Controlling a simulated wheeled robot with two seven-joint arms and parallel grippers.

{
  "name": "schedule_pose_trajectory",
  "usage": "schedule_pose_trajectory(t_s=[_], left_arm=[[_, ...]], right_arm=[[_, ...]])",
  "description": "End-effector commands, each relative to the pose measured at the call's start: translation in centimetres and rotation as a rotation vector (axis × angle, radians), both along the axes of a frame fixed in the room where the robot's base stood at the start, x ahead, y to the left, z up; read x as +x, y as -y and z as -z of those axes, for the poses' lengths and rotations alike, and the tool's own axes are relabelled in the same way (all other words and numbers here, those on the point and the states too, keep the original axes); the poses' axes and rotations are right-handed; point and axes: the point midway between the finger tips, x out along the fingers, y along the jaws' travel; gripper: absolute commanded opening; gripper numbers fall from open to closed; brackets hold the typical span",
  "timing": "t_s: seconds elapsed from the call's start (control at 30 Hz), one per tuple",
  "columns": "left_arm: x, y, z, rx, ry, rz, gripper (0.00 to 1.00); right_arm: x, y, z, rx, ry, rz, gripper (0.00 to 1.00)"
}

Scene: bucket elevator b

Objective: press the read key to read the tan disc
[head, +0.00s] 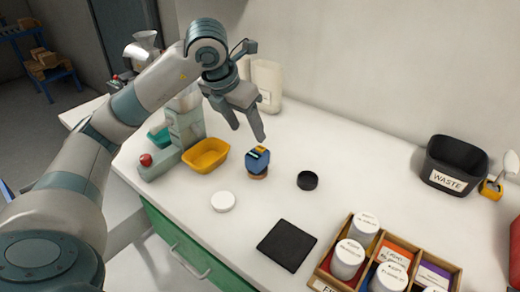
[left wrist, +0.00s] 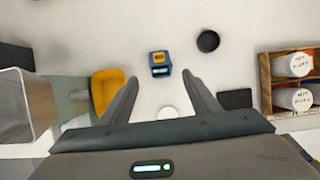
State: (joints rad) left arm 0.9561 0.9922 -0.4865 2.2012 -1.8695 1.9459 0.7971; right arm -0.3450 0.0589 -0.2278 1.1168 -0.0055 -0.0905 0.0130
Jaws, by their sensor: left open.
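A small blue reader (head: 257,161) with a yellow patch and a lit display on it stands on the counter. The tan disc (head: 258,176) shows as a brown edge under the reader. In the left wrist view the reader (left wrist: 160,63) lies just beyond the fingertips, in line with the gap between them. I cannot tell for sure which part is the read key. My left gripper (head: 249,134) is open and empty, above and behind the reader, apart from it. My right gripper is in neither view.
A yellow tray (head: 205,155) and a grey-green machine (head: 184,125) stand left of the reader. A white lid (head: 223,202), a black round cup (head: 307,180) and a black mat (head: 286,245) lie nearby. A wooden box (head: 338,284) of white jars and a waste bin (head: 454,165) are right.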

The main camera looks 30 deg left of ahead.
Motion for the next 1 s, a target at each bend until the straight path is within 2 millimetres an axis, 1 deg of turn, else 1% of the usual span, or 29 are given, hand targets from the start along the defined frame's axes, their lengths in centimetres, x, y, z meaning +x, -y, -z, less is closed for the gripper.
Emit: schedule_pose_trajectory(t_s=[0.03,0.07,0.1,0.17,0.2,0.23,0.27,0.47,0.83,1.0], left_arm=[[0.0,0.0,0.0,0.000,0.000,0.000,0.51],[0.0,0.0,0.0,0.000,0.000,0.000,0.44],[0.0,0.0,0.0,0.000,0.000,0.000,0.34],[0.0,0.0,0.0,0.000,0.000,0.000,0.20],[0.0,0.0,0.0,0.000,0.000,0.000,0.10],[0.0,0.0,0.0,0.000,0.000,0.000,0.03],[0.0,0.0,0.0,0.000,0.000,0.000,0.00],[0.0,0.0,0.0,0.000,0.000,0.000,0.00],[0.0,0.0,0.0,0.000,0.000,0.000,0.00],[0.0,0.0,0.0,0.000,0.000,0.000,0.00]], right_arm=[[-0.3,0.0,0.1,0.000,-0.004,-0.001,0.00],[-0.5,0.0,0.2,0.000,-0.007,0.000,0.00],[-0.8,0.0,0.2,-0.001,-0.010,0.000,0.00],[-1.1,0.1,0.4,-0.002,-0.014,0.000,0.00],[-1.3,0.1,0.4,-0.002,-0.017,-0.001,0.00],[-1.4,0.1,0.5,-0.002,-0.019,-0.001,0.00],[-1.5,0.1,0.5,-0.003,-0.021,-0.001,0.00],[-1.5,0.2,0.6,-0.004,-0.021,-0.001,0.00],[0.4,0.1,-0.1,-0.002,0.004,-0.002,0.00],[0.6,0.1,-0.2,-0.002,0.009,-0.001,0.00]])
